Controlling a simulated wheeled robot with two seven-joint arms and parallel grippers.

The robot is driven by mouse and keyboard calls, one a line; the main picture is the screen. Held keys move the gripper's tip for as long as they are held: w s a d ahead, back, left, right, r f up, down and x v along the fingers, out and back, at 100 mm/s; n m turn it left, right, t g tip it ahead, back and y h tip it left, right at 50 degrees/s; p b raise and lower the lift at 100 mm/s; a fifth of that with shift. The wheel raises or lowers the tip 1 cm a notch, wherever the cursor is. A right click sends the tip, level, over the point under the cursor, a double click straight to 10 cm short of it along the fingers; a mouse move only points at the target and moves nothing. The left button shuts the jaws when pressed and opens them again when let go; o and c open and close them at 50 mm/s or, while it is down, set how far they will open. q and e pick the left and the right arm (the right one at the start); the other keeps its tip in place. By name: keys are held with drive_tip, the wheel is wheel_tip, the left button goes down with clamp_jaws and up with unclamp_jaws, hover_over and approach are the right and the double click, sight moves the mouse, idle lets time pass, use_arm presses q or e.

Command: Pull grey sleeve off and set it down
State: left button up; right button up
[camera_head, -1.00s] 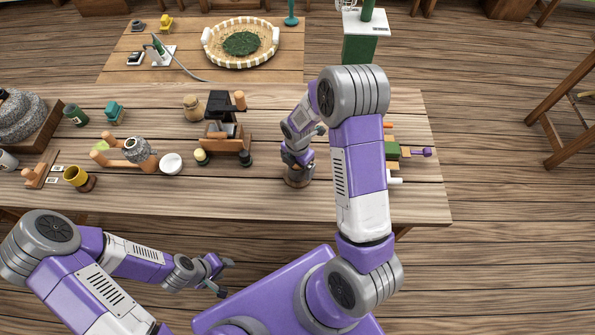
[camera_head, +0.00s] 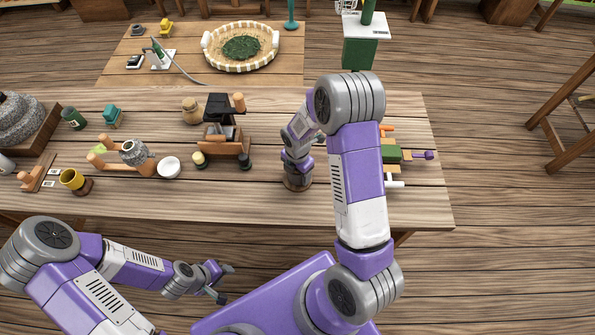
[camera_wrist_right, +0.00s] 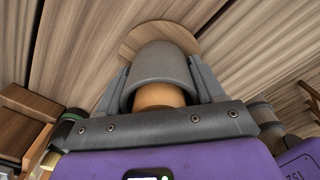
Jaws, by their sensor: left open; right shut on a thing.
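The grey sleeve (camera_wrist_right: 163,68) shows in the right wrist view between the fingers of my right gripper (camera_wrist_right: 165,85), which is shut on it. A tan wooden core (camera_wrist_right: 160,96) shows inside the sleeve's near end. Beyond the sleeve is a round wooden base (camera_wrist_right: 150,36) on the table. In the head view my right gripper (camera_head: 296,166) points down over this base (camera_head: 297,184), and the sleeve is mostly hidden by the gripper. I cannot tell whether the sleeve is clear of the base. My left gripper (camera_head: 221,281) is open and empty in front of the table.
On the table (camera_head: 240,207), a wooden stand with a black top (camera_head: 222,128) is left of my right gripper. A green block (camera_head: 391,154) is to the right.

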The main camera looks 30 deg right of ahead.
drive_tip(key=o, duration=0.7)
drive_tip(key=c, duration=0.9)
drive_tip(key=shift+o, duration=0.2)
drive_tip(key=shift+r, duration=0.1)
drive_tip(key=shift+r, duration=0.1)
drive_tip(key=shift+r+p, duration=3.7)
drive_tip(key=shift+r, duration=1.15)
drive_tip(key=shift+r, duration=0.1)
drive_tip(key=shift+r+p, duration=1.5)
drive_tip(key=shift+r, duration=0.5)
